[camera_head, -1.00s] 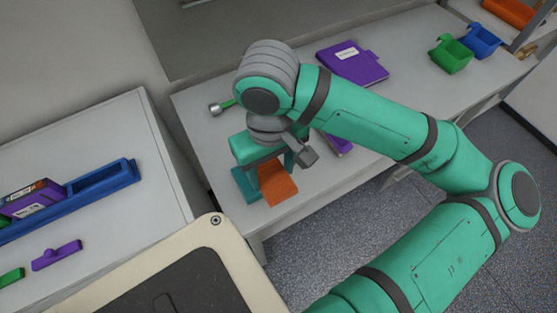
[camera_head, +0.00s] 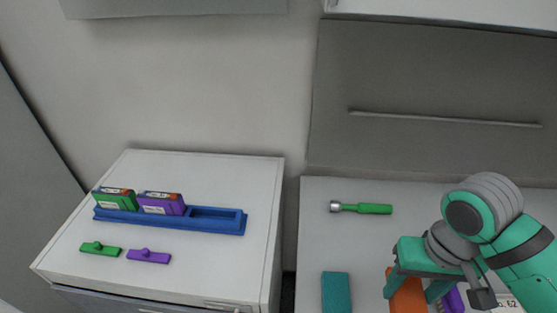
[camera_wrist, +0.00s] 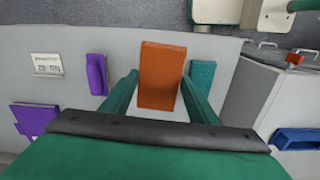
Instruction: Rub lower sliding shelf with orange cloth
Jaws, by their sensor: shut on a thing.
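My gripper (camera_head: 412,284) is at the lower right of the head view, above the worktop. It is shut on the orange cloth (camera_head: 407,299), which hangs down between the fingers. The wrist view shows the cloth (camera_wrist: 161,76) as a flat orange piece between the two teal fingers. I cannot tell whether its lower end touches the worktop. I cannot make out the lower sliding shelf for certain in either view.
A teal cloth (camera_head: 337,292) lies left of the gripper. A green-handled tool (camera_head: 362,208) lies behind it. On the left cabinet (camera_head: 190,255), a blue rack (camera_head: 217,220) holds a green and a purple cartridge. A green and a purple piece lie in front.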

